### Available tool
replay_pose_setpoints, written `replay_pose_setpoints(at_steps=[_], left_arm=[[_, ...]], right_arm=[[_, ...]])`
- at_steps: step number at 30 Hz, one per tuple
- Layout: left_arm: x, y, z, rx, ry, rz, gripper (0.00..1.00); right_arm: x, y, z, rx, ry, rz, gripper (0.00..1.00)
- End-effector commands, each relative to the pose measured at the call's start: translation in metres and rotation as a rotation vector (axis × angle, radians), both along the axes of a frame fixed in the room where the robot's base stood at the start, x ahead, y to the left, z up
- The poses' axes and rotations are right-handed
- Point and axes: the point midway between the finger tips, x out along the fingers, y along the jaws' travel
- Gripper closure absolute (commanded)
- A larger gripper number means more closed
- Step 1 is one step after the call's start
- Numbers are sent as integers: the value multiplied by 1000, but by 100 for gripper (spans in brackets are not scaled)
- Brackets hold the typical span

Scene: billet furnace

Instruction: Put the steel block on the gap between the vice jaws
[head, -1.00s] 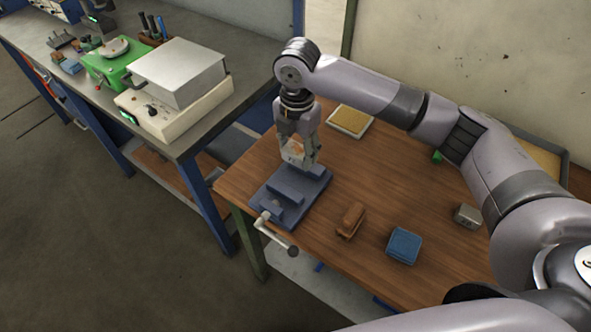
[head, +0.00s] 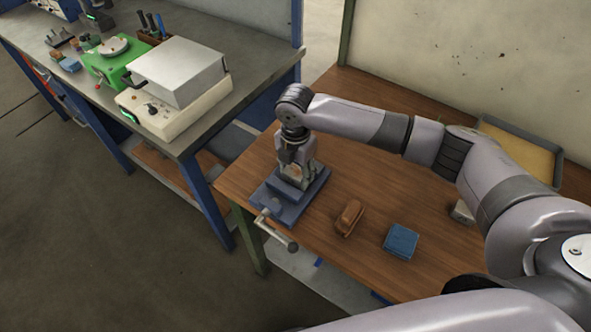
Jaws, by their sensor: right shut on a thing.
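The blue vice (head: 284,206) lies at the left end of the wooden table, with its crank handle toward the front. My right gripper (head: 296,177) points down over the vice and is shut on the steel block (head: 292,170). The block is mostly hidden between the fingers, low at the vice jaws. I cannot tell whether it touches the jaws. My left gripper is not in view.
A brown brush-like object (head: 349,216) and a blue box (head: 401,241) lie to the right of the vice. A grey metal block (head: 461,211) is partly behind my arm. A yellow-lined tray (head: 520,150) is at the back. A workbench (head: 253,92) with equipment stands at left.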

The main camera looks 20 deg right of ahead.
Motion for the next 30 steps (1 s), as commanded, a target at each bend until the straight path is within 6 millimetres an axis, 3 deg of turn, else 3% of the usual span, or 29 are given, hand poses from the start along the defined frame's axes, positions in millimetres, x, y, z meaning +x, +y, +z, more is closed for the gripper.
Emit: replay_pose_setpoints(at_steps=[2, 3, 12, 23, 30], left_arm=[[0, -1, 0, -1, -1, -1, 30], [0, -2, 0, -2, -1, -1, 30], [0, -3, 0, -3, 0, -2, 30], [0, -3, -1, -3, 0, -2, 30], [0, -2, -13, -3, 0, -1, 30]], right_arm=[[1, 1, -1, 2, -2, 0, 100], [0, 0, -3, 1, 1, 0, 50], [0, 0, -2, 0, 0, 0, 30], [1, 0, 2, 0, -1, 0, 30], [2, 0, 41, 3, -5, 0, 30]])
